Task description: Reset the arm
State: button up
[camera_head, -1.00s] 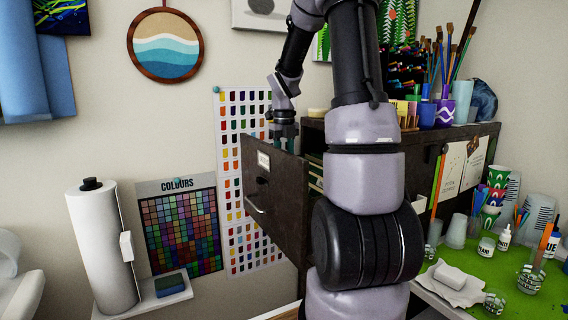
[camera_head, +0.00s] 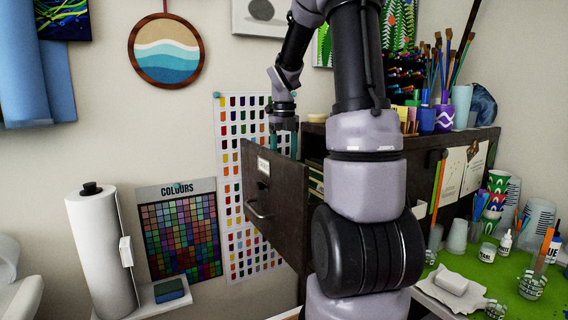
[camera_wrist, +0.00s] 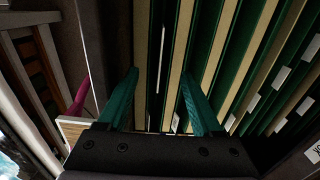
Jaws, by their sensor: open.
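My arm rises through the middle of the head view and bends down to my gripper (camera_head: 283,140) at the open drawer (camera_head: 262,196). In the wrist view, the two teal fingers of my gripper (camera_wrist: 160,98) are apart with nothing between them. They point down into the drawer, over a row of green and tan files (camera_wrist: 215,50). In the head view the fingertips are partly hidden behind the drawer front. The drawer is pulled out of the dark cabinet (camera_head: 430,150).
Cups and brushes (camera_head: 445,115) stand on the cabinet top. A green work table (camera_head: 490,275) with cups and bottles is at the right. A paper towel roll (camera_head: 102,250) stands at the left. The wall holds a colour chart (camera_head: 180,230).

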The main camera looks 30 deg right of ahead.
jog(key=shift+r, duration=2.2)
